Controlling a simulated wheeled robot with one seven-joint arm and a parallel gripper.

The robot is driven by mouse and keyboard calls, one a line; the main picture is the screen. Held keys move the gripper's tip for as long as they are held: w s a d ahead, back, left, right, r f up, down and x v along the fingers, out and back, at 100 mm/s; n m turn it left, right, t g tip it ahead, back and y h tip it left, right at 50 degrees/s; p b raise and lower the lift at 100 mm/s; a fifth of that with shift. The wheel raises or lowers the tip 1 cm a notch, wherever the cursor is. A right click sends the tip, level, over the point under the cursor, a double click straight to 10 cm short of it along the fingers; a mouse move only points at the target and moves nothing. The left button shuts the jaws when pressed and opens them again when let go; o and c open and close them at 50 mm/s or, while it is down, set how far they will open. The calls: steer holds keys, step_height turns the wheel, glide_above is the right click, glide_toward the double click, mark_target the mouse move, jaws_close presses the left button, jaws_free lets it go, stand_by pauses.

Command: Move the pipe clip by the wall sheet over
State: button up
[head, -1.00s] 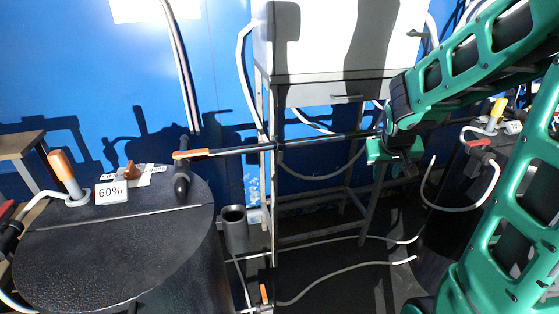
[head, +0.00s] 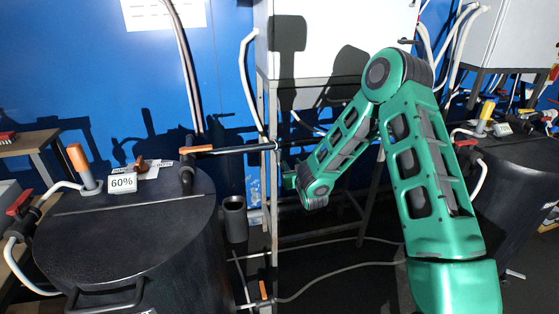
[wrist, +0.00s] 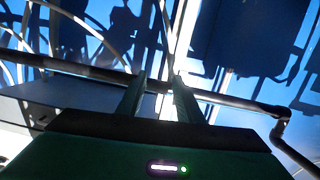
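A white wall sheet (head: 165,12) hangs on the blue wall at the top left of the head view. Below and right of it, a dark horizontal pipe (head: 240,150) runs from the left tank towards the metal frame. I cannot pick out a pipe clip for certain.
A black tank (head: 120,235) with a 60% label (head: 122,183) and an orange-handled valve (head: 80,165) stands at the left. A metal frame with a white cabinet (head: 340,50) stands in the middle. Another dark tank (head: 515,185) is at the right. Hoses lie on the floor.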

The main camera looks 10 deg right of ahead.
mark_target(274, 151)
steer(key=a+f+t, duration=0.1)
steer(key=a+t, duration=0.1)
steer(key=a, duration=0.2)
steer(key=shift+y, duration=0.3)
steer(key=w, duration=1)
steer(key=shift+w+a+f, duration=0.1)
steer(key=shift+w+f, duration=0.05)
jaws_close()
